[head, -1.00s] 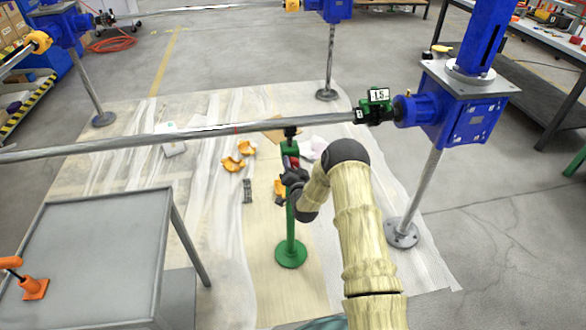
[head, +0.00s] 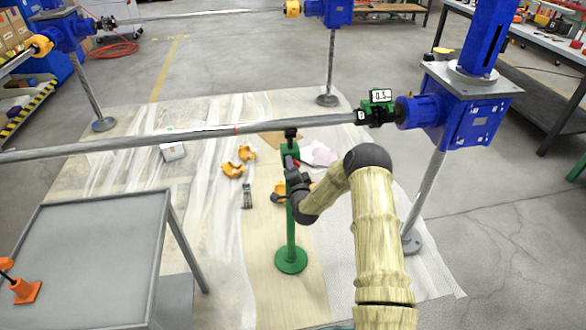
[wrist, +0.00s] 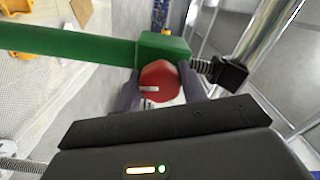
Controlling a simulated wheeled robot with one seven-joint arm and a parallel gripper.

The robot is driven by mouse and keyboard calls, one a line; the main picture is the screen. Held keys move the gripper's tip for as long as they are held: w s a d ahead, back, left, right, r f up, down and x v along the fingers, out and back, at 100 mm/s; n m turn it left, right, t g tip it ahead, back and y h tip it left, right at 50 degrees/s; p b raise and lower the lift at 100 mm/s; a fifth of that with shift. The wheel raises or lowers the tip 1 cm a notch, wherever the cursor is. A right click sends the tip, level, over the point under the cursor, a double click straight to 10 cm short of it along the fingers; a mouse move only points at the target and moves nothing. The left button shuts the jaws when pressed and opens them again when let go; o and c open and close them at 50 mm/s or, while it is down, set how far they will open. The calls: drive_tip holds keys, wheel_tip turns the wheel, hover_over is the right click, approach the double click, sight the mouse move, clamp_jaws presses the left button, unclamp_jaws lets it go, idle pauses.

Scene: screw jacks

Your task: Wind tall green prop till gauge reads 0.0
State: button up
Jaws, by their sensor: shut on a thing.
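The tall green prop (head: 291,215) stands upright on its round green foot under the long grey shaft (head: 230,131). Its dark top is at the shaft's underside; I cannot tell whether they touch. In the wrist view the prop's green body (wrist: 100,46) lies sideways, with a threaded screw and black head (wrist: 229,73) at right. My gripper (wrist: 162,90) is shut on the red knob (wrist: 160,80), which has a white mark. In the head view my gripper (head: 293,172) is at the prop's upper part. The gauge (head: 379,96), green with a white display, reads 0.5.
A blue screw jack (head: 465,118) on a steel post stands at right. A grey table (head: 105,255) with an orange clamp (head: 26,288) is at left front. Orange pieces (head: 233,170) lie on the floor sheet behind the prop. A workbench (head: 545,50) is at far right.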

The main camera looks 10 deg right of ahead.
drive_tip(key=shift+w+d+r, duration=0.1)
drive_tip(key=shift+d+r, duration=0.1)
drive_tip(key=o, duration=0.9)
drive_tip(key=shift+o, duration=0.4)
drive_tip(key=shift+f, duration=0.1)
drive_tip(key=shift+a, duration=0.1)
drive_tip(key=s, duration=1.7)
drive_tip(key=shift+s, duration=0.25)
